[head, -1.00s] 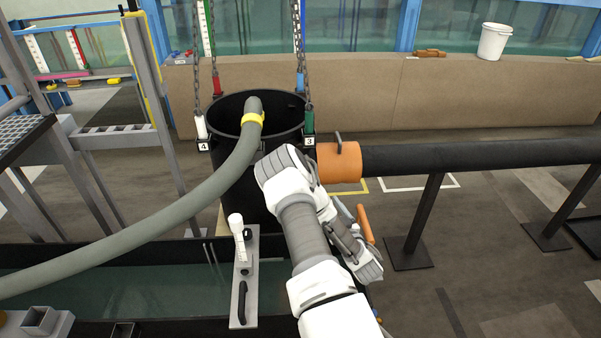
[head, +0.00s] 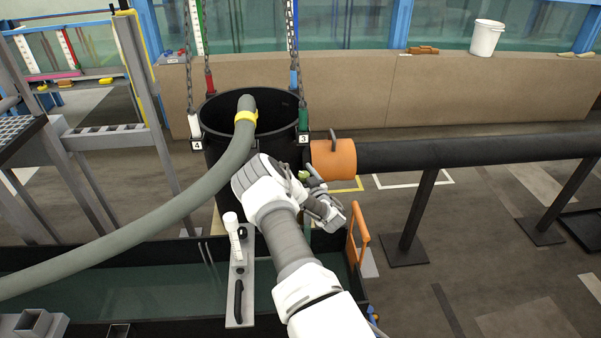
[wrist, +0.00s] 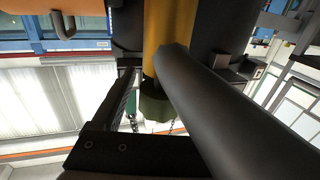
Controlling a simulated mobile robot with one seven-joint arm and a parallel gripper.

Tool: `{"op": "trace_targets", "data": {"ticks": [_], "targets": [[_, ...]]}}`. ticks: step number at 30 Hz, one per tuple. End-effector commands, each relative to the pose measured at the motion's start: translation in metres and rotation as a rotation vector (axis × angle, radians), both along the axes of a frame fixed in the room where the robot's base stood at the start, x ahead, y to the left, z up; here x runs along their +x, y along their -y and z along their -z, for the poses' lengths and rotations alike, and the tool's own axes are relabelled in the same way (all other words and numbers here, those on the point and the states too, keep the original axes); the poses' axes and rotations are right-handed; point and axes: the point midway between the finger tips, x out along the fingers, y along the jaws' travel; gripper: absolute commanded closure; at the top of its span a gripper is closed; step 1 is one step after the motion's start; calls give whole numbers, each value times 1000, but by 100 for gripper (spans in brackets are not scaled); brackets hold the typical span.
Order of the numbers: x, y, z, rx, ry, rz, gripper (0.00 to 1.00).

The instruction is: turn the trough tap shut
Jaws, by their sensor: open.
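The black water trough (head: 190,245) runs along the lower left of the head view. An upright orange handle (head: 358,238) stands at its right end, and a small blue part (head: 369,310) shows low beside my arm. I cannot tell for certain which part is the trough tap. My gripper (head: 328,208) is open, in front of the black tub and left of the orange handle, apart from that handle. My wrist hides part of the tub and trough. The wrist view shows a yellow bar (wrist: 182,40) and a dark round bar close up; contact is unclear.
The black tub (head: 215,160) hangs on chains, with a thick grey hose (head: 150,225) going into it. A black pipe (head: 470,153) with an orange end (head: 333,160) lies right. A plate (head: 240,292) with a black handle crosses the trough. Floor at right is partly clear.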

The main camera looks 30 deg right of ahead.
Motion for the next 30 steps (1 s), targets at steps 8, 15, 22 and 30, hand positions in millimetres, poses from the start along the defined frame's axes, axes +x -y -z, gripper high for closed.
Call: {"op": "trace_targets", "data": {"ticks": [8,15,22,30], "targets": [[1,0,0,0,0,1,24],[1,0,0,0,0,1,65],[1,0,0,0,0,1,100],[1,1,0,1,2,25,100]]}}
